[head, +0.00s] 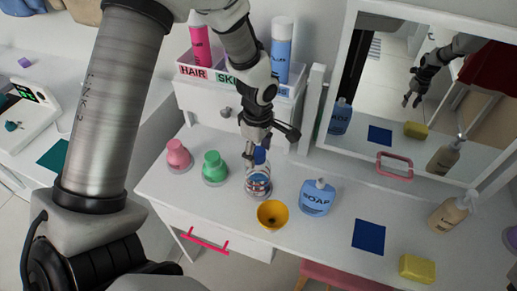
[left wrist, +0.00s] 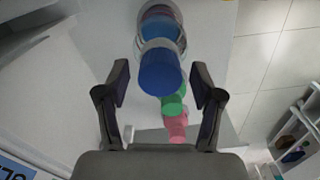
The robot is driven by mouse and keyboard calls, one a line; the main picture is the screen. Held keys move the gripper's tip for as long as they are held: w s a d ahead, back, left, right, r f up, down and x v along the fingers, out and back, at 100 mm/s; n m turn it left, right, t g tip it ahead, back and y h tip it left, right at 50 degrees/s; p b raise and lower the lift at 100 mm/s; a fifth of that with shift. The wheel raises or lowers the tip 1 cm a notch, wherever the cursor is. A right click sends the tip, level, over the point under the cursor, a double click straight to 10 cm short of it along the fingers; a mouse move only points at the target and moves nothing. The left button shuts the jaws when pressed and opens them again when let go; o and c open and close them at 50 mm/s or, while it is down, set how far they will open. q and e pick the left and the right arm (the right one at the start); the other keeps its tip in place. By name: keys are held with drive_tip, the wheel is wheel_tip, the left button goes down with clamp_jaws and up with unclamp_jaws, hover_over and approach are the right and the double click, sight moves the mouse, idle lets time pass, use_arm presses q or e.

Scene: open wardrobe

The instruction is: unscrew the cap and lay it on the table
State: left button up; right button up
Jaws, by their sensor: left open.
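A jar (head: 258,185) with a clear, banded body stands on the white table (head: 335,240), below my left gripper (head: 268,142). Its blue cap (head: 260,155) is on top and partly hidden by the gripper. In the left wrist view the blue cap (left wrist: 160,72) lies between the two fingers of my left gripper (left wrist: 160,80), with a gap on each side. The fingers are open and hold nothing. The jar body (left wrist: 160,28) shows beyond the cap. My right gripper is not in view.
Pink (head: 179,157) and green (head: 214,167) containers stand left of the jar. A yellow-orange bowl (head: 273,214) and a blue soap bottle (head: 317,197) stand near it on the right. A blue square (head: 369,236) and yellow sponge (head: 417,268) lie farther right. A mirror (head: 385,90) stands behind.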

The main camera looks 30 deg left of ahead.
use_arm(q)
drive_tip(key=m+p, duration=0.1)
drive_tip(key=m, duration=0.1)
drive_tip(key=shift+r+m, duration=0.2)
drive_tip(key=shift+m, duration=0.2)
drive_tip(key=shift+f+m, duration=0.15)
drive_tip(key=shift+m, duration=0.15)
